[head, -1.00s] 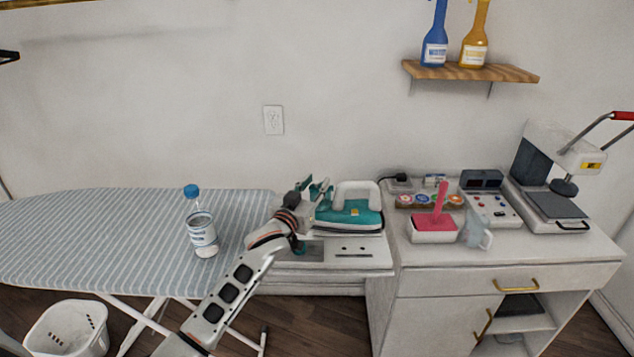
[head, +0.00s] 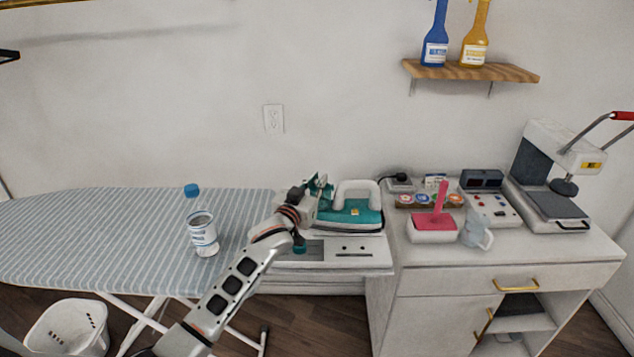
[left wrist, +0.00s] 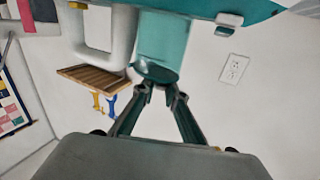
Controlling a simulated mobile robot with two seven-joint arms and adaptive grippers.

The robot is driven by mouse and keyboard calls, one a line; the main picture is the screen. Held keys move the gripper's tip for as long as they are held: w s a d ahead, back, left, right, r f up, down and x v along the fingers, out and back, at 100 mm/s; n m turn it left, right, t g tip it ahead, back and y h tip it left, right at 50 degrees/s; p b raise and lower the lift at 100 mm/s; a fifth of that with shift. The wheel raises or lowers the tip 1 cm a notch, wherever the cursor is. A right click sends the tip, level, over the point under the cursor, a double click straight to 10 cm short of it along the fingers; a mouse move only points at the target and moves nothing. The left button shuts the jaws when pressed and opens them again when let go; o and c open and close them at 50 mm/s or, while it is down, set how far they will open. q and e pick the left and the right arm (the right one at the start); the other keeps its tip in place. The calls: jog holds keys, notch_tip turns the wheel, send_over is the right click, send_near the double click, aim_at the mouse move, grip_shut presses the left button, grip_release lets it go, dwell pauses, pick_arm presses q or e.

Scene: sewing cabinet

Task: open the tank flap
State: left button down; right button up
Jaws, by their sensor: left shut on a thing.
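A teal and white steam iron (head: 349,214) with a pale handle stands on the white station beside the ironing board. My left gripper (head: 322,186) is at the iron's left end in the head view. In the left wrist view, which is upside down, the left fingertips (left wrist: 160,90) are close together on the edge of a dark teal rounded flap (left wrist: 155,72) at the end of the iron's teal tank (left wrist: 165,38). The gripper is shut on this flap. The fingers hide part of that end in the head view. My right gripper is not in view.
A cabinet (head: 430,278) at right holds a pink-topped dish (head: 433,229), a grey cup (head: 476,236) and a press (head: 555,185). A wall shelf (head: 470,73) holds two bottles.

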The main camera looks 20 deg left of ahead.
aim_at(331, 187)
pick_arm(q)
jog(key=m, duration=0.1)
jog(key=r+m+g, duration=0.1)
jog(key=m, duration=0.1)
jog(key=shift+w+d+r, duration=0.1)
jog(key=shift+d+r, duration=0.1)
jog(key=shift+d, duration=0.2)
jog(key=m, duration=0.1)
jog(key=d+r+m+g+y, duration=0.1)
jog(key=shift+w+d+m+g, duration=0.2)
jog(key=shift+m+g, duration=0.1)
jog(key=shift+m, duration=0.1)
jog(key=m, duration=0.1)
jog(key=d+m+y, duration=0.1)
jog(key=m+g, duration=0.1)
jog(key=shift+w+d+r+y, duration=0.2)
jog(key=shift+d+y, duration=0.1)
jog(key=shift+y, duration=0.1)
jog(key=shift+w+d+f+m+g+y, duration=0.1)
jog(key=shift+d+m+g+y, duration=0.1)
jog(key=shift+d+m+y, duration=0.35)
jog(key=shift+w+d+m+g+y, duration=0.15)
jog(key=shift+m+g+y, duration=0.1)
jog(key=shift+m, duration=0.5)
jog(key=c, duration=2)
grip_release()
jog(key=shift+c, duration=0.2)
jog(key=shift+s+d, duration=0.1)
jog(key=shift+s, duration=0.05)
